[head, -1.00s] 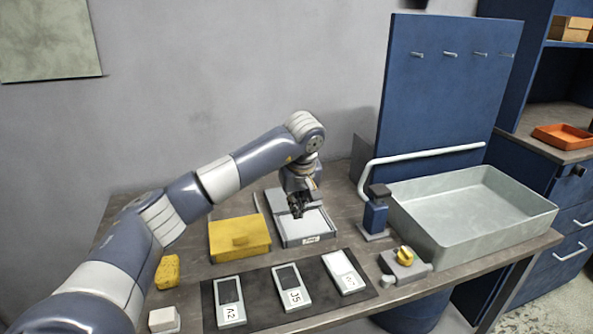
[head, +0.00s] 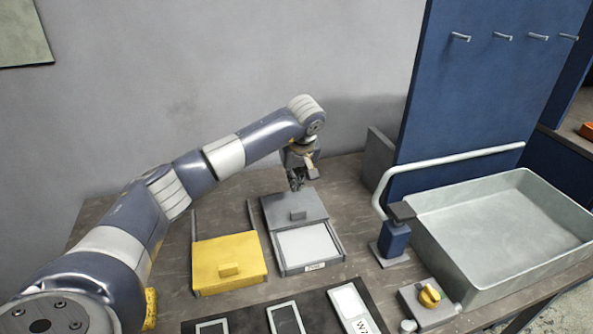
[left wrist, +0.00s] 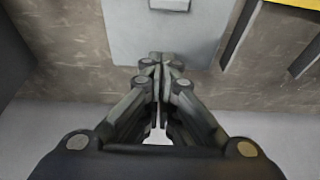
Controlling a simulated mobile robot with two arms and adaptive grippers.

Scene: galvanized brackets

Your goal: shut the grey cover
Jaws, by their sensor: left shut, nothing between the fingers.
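The grey cover (head: 293,208) is a flat plate with a small block handle. It lies over the back part of its box (head: 283,268), leaving the pale front part open. My left gripper (head: 297,187) is shut and empty at the cover's back edge. In the left wrist view the shut fingertips (left wrist: 160,58) overlap the near edge of the cover (left wrist: 140,32) in the picture; I cannot tell if they touch it. My right gripper is not in view.
A yellow cover (head: 215,252) with a block handle lies on the box to the left. A grey basin (head: 500,225), a blue post (head: 394,240) and a yellow knob (head: 429,295) stand to the right. A dark mat (head: 318,316) with labelled plates lies in front.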

